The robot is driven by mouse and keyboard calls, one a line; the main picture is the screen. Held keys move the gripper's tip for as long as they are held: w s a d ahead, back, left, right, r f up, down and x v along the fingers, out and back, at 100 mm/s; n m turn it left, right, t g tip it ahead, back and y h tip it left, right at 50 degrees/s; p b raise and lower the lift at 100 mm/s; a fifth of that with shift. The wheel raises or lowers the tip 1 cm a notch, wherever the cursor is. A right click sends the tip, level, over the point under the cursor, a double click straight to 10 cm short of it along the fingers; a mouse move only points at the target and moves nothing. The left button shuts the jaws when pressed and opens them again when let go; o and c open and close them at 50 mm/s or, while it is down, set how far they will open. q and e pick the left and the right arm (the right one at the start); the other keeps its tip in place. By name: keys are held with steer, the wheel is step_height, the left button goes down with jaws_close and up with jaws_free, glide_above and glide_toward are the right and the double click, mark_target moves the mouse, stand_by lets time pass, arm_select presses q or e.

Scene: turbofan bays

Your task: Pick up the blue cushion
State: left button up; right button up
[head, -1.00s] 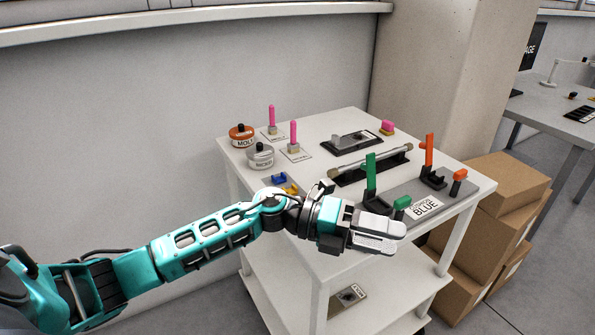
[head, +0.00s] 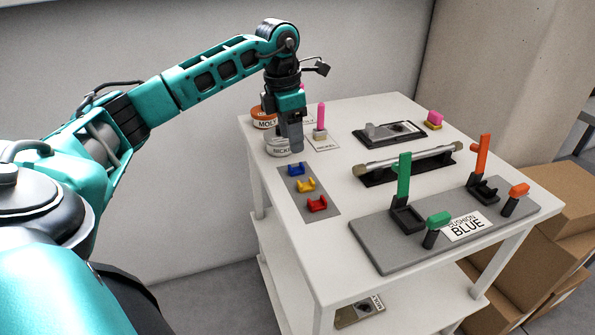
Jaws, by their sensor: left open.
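The blue cushion (head: 296,169) is a small notched blue piece at the far end of a grey mat (head: 325,207) on the white table. A yellow cushion (head: 305,185) and a red cushion (head: 317,204) lie in a row nearer to me on the same mat. My left gripper (head: 296,150) points down, just behind and above the blue cushion, with clear space seeming to lie between them. It is open and holds nothing that I can see; its fingers overlap in this view. My right gripper is out of view.
A grey board (head: 390,258) carries green and orange handled holders and a card (head: 465,226) reading "CUSHION BLUE". A metal bar (head: 410,160) lies on a black stand at the centre.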

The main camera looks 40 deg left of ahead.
mark_target(296, 169)
arm_select(q)
steer(key=f, duration=0.7)
steer(key=shift+w+d+f+b, duration=0.25)
steer(key=shift+w+b, duration=0.1)
steer(key=shift+c, duration=0.3)
jaws_close()
